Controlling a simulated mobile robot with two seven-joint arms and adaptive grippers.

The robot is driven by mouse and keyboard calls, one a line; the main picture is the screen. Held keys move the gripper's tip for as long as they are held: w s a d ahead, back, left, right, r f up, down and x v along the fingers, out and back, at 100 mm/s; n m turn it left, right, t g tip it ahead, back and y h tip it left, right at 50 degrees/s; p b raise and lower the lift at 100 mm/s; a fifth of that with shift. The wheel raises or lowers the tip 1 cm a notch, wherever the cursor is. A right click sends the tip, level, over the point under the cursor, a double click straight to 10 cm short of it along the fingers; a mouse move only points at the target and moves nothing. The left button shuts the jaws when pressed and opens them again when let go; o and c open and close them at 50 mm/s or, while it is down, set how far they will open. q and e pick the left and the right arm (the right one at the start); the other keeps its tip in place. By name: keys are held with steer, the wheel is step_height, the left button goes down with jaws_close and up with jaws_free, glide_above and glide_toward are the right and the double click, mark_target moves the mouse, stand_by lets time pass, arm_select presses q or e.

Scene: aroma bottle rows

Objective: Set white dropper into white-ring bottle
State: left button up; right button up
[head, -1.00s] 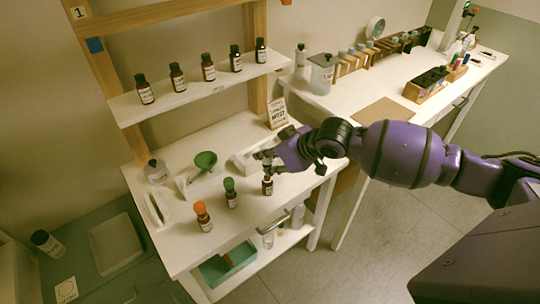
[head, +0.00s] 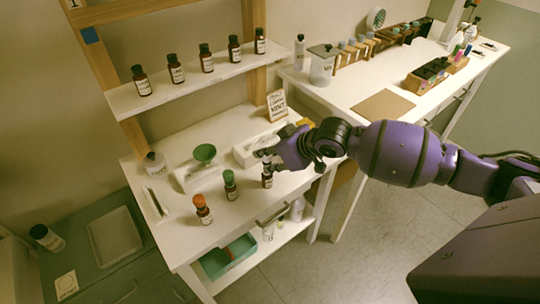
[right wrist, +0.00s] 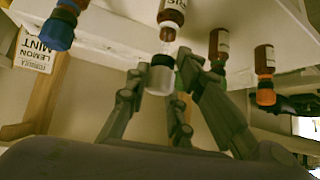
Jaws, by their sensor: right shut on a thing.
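My right gripper (head: 266,158) is shut on the white dropper (right wrist: 161,76), which has a white bulb and a dark collar. The gripper is just above the small brown bottle with a white label (head: 267,180) near the front right of the white table. In the right wrist view, which is upside down, the dropper's glass tube points at the neck of this bottle (right wrist: 171,14). The collar is still apart from the neck; whether the tip is inside I cannot tell. The bottle stands upright. The left gripper is not in view.
Bottles with green (head: 229,176) and orange (head: 199,201) caps stand to the left. A blue-capped bottle (right wrist: 58,30) shows in the right wrist view. Several dark bottles line the shelf (head: 190,83).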

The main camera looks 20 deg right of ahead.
steer(key=shift+f, duration=0.1)
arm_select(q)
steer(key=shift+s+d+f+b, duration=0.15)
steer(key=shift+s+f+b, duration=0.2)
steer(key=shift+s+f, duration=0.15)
arm_select(e)
steer(key=shift+f, duration=1.3)
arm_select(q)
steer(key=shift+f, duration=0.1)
arm_select(e)
steer(key=o, duration=0.7)
steer(key=shift+o, duration=0.2)
